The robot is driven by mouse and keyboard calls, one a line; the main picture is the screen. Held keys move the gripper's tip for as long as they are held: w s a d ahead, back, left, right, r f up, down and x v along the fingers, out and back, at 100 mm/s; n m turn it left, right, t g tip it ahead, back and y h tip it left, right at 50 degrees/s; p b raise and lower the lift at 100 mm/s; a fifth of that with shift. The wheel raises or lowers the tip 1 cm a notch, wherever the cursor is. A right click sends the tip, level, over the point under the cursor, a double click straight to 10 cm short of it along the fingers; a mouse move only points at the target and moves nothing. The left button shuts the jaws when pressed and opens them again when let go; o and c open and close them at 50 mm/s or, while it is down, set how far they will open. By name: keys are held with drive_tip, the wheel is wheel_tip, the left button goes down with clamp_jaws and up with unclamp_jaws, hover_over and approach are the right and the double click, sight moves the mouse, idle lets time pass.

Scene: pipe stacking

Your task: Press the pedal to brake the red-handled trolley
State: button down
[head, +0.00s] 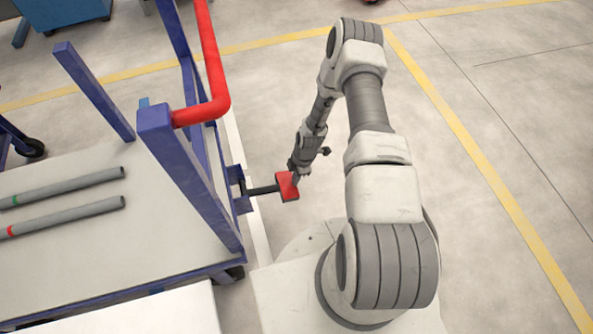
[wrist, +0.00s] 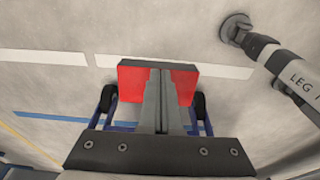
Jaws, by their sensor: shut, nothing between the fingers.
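The trolley has a blue frame (head: 185,165) and a red handle (head: 213,85), on the left in the head view. Its red pedal (head: 286,187) sticks out to the right on a short black arm. My gripper (head: 295,180) is shut and empty, with its tips over the pedal. In the wrist view the shut fingers (wrist: 163,100) lie across the middle of the red pedal (wrist: 183,83) and hide part of it. I cannot tell whether the tips touch it.
Two grey pipes (head: 70,187), one with a green band and one with a red band, lie on the trolley's deck (head: 110,245). Yellow lines (head: 470,145) mark the floor. The floor on the right is clear. A blue cabinet (head: 70,14) stands at the top left.

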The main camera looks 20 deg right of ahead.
drive_tip(key=shift+f, duration=0.6)
drive_tip(key=shift+r, duration=0.15)
